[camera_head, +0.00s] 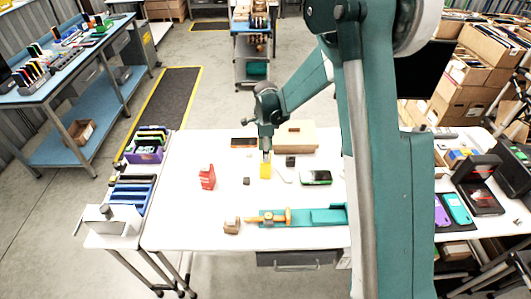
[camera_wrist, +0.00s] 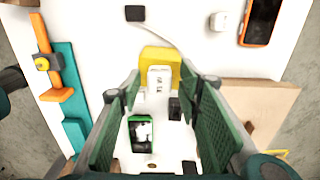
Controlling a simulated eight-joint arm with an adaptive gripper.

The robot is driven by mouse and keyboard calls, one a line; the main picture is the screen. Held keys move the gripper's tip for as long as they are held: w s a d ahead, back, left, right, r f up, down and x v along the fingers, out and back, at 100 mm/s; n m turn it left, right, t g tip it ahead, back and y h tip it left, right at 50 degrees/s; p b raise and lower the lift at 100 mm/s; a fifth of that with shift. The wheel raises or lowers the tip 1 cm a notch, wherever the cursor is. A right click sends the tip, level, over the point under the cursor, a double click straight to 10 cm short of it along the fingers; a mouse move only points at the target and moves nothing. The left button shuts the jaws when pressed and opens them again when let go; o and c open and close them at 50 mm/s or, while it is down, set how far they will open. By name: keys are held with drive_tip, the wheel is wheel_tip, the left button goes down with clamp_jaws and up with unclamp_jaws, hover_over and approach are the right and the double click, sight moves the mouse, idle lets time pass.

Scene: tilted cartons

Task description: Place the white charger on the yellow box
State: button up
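The yellow box (camera_head: 265,171) stands on the white table below my gripper. It also shows in the wrist view (camera_wrist: 158,53), just beyond the fingertips. The white charger (camera_wrist: 160,77) is between my fingers in the wrist view, against the yellow of the box. I cannot tell whether it rests on the box or stands just in front of it. My gripper (camera_head: 266,152) points down over the box. In the wrist view its fingers (camera_wrist: 161,84) are apart, with a gap visible beside the charger. In the head view the charger is too small to make out clearly.
A green-framed phone (camera_wrist: 142,134) and a small black block (camera_wrist: 175,108) lie nearby. A wooden box (camera_head: 297,136) stands behind. A red box (camera_head: 207,177) is to the left. A teal fixture (camera_head: 325,216) lies along the front. Another small white item (camera_wrist: 222,22) lies beside an orange-edged phone (camera_wrist: 261,22).

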wheel_tip(320, 180, up, 11)
drive_tip(key=shift+r+b, duration=0.2)
drive_tip(key=shift+b, duration=0.1)
idle(0.4)
idle(0.5)
drive_tip(key=s+d+r+n+t, duration=0.3)
drive_tip(key=s+d+r+n, duration=0.75)
drive_tip(key=s+r, duration=0.65)
drive_tip(key=s+d+n+t, duration=0.2)
drive_tip(key=s+d+n, duration=0.1)
drive_tip(key=s, duration=0.7)
drive_tip(key=s+d+f+n+t, duration=0.1)
drive_tip(key=s+d+n, duration=0.3)
drive_tip(key=s, duration=0.7)
drive_tip(key=d+t, duration=0.1)
drive_tip(key=d, duration=0.1)
drive_tip(key=shift+d+f, duration=0.3)
